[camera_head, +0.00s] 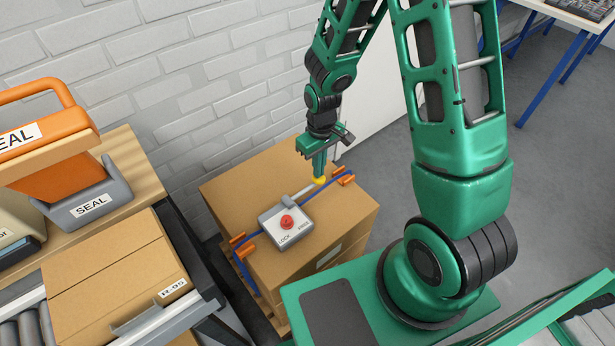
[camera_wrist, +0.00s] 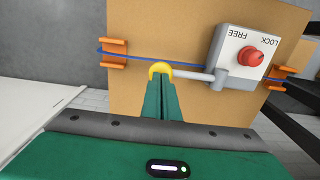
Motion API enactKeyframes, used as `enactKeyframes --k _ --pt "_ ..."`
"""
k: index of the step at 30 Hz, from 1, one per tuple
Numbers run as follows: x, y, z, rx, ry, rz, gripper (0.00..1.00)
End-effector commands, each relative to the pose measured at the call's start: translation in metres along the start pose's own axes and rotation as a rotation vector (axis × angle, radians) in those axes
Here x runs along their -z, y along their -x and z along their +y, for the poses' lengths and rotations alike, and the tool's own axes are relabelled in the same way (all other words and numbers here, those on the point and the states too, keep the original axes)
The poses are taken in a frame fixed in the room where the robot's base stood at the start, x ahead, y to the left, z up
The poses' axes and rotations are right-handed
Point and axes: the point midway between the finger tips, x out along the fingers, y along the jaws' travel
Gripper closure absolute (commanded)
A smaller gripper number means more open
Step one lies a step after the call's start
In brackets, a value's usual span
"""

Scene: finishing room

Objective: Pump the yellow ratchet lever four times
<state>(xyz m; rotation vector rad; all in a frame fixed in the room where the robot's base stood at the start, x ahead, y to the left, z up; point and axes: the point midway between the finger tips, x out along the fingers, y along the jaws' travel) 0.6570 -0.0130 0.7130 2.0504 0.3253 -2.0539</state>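The ratchet is a grey box (camera_head: 275,240) on the top of a large cardboard carton. A thin grey lever rod (camera_wrist: 192,76) runs from it to a round yellow knob (camera_head: 320,181). The knob also shows in the wrist view (camera_wrist: 159,67), just beyond my fingertips. My gripper (camera_head: 319,176) points down at the knob. Its green fingers (camera_wrist: 160,78) lie side by side, closed together; they partly hide the knob, and whether they touch it is unclear. A red dial (camera_wrist: 250,56) sits on the box between the words LOCK and FREE; its setting is unclear.
A blue strap (camera_wrist: 130,53) crosses the carton (camera_head: 340,222) through orange edge guards (camera_head: 346,178). A brick wall stands behind. At left are a bench with an orange SEAL tool (camera_head: 55,150) and a roller conveyor with a smaller box (camera_head: 105,275). Open floor lies right.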

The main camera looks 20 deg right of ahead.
Motion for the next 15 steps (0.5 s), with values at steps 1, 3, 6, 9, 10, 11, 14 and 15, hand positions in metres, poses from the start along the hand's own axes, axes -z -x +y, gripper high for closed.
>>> enactKeyframes --k 1,3,6,9,10,11,14,15 --pt "0.000 0.002 0.000 -0.001 0.000 0.001 1.00" --pt "0.001 0.006 -0.001 -0.001 0.000 0.002 1.00" --pt "0.001 0.012 -0.004 -0.001 0.000 0.002 1.00" --pt "0.001 0.019 -0.006 -0.001 -0.001 0.003 1.00" --pt "0.001 0.021 -0.007 -0.001 -0.001 0.003 1.00" --pt "0.001 0.022 -0.007 -0.001 -0.001 0.002 1.00" --pt "0.001 0.029 -0.009 -0.001 0.000 0.002 1.00" --pt "0.001 0.032 -0.010 -0.001 0.000 0.003 1.00"
